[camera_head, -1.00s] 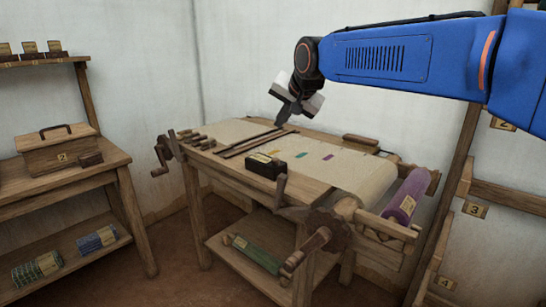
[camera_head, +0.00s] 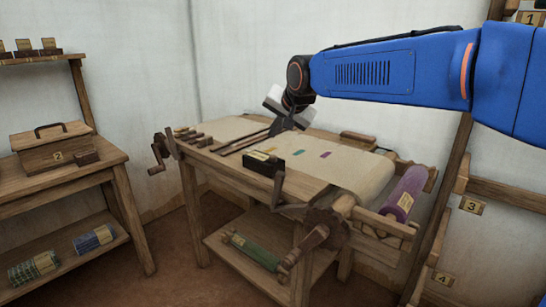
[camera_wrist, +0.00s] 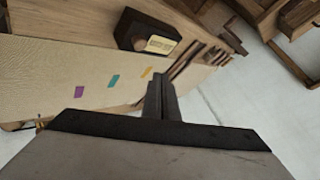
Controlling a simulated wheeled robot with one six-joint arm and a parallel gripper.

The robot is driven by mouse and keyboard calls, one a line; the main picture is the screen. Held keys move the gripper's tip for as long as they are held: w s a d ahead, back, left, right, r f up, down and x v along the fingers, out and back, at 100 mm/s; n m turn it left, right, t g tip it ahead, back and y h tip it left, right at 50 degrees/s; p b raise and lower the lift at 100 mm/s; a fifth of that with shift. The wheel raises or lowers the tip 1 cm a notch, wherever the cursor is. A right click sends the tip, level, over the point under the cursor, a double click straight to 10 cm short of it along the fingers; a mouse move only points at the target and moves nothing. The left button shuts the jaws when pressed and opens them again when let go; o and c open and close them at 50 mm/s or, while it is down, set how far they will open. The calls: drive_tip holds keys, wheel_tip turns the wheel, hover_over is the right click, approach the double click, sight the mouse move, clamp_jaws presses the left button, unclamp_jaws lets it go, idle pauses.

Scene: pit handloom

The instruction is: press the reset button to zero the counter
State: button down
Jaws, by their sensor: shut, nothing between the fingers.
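The counter (camera_head: 263,163) is a small dark box on the loom's wooden top, near its front edge. In the wrist view the counter (camera_wrist: 132,27) shows a pale yellowish label window (camera_wrist: 160,44) and a round brown knob-like part (camera_wrist: 139,43) beside it. I cannot tell for sure that this part is the reset button, and I cannot read the label. My gripper (camera_head: 275,129) is shut and empty, pointing down above the loom, behind the counter. In the wrist view its closed fingertips (camera_wrist: 160,78) are apart from the counter.
The loom's cloth (camera_head: 345,168) bears small coloured patches. Dark wooden bars (camera_head: 240,143) cross it, close to my fingers. A cranked wheel (camera_head: 325,225) and a purple roll (camera_head: 404,192) are at the right. A side table with a wooden box (camera_head: 52,150) stands left.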

hover_over(275, 162)
drive_tip(key=shift+f, duration=2.25)
drive_tip(key=shift+f, duration=0.1)
drive_tip(key=shift+f, duration=0.25)
drive_tip(key=shift+f, duration=0.6)
idle(1.2)
drive_tip(key=shift+r, duration=1)
drive_tip(key=shift+r, duration=2.5)
drive_tip(key=shift+s, duration=0.1)
